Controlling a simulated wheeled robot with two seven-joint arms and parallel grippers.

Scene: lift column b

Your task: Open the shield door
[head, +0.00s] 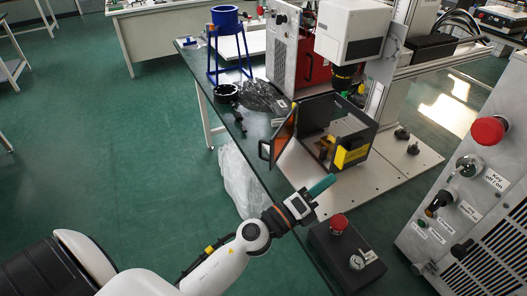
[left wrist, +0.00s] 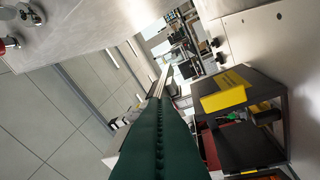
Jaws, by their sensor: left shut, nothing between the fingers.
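The shield box (head: 354,119) is a dark, open-fronted enclosure on a pale base plate. Its shield door (head: 283,136), a framed orange-tinted panel with a small dark handle at its outer edge, stands swung out to the left, and the inside shows. A yellow label (head: 351,157) is on the box's near side; yellow also shows in the left wrist view (left wrist: 223,96). My left gripper (head: 322,186), with green fingers, is shut and empty, in front of the box and door and apart from both. The fingers also show in the left wrist view (left wrist: 158,110). My right gripper is not seen.
A black control box with a red button (head: 339,222) stands close to the left gripper. A grey panel with a red button (head: 488,130) and switches is at right.

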